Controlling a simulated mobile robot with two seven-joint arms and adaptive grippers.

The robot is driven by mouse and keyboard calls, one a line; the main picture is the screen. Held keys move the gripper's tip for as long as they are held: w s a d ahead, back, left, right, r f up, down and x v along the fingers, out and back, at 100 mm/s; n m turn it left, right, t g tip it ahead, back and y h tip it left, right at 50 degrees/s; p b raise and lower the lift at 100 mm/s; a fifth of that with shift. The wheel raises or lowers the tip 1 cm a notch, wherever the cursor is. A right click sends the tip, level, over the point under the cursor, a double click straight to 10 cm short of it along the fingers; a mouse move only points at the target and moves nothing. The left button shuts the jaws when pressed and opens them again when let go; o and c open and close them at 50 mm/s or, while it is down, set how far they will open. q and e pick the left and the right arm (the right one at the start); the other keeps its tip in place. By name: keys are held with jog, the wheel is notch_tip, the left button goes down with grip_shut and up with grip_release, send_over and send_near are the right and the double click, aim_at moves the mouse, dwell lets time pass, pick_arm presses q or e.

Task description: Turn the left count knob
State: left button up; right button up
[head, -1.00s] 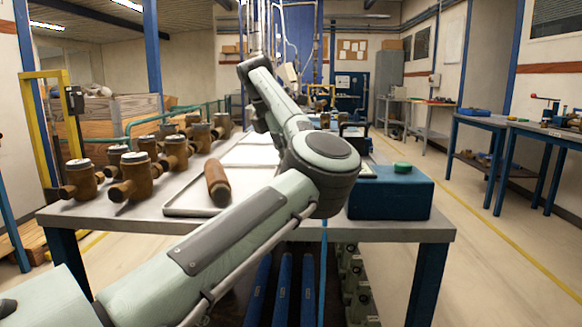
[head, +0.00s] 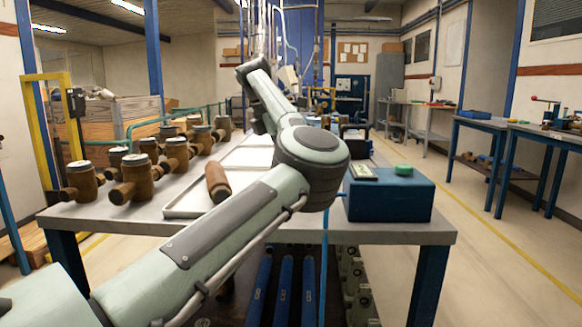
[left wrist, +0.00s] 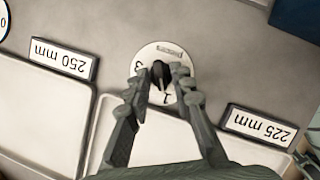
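A black count knob (left wrist: 160,72) sits on a round white dial (left wrist: 152,52) with printed numbers, seen in the left wrist view. My left gripper (left wrist: 158,77) has one finger on each side of the knob. Gaps show between the fingers and the knob, so it looks open around it. In the head view my left arm crosses the bench and hides the dial and the gripper. My right gripper is in neither view.
Labels reading 250 mm (left wrist: 63,58) and 225 mm (left wrist: 258,122) flank the dial. Pale trays lie below them.

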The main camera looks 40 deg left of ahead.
pick_arm(q)
jog(key=shift+o, duration=0.2)
jog(key=v, duration=1.2)
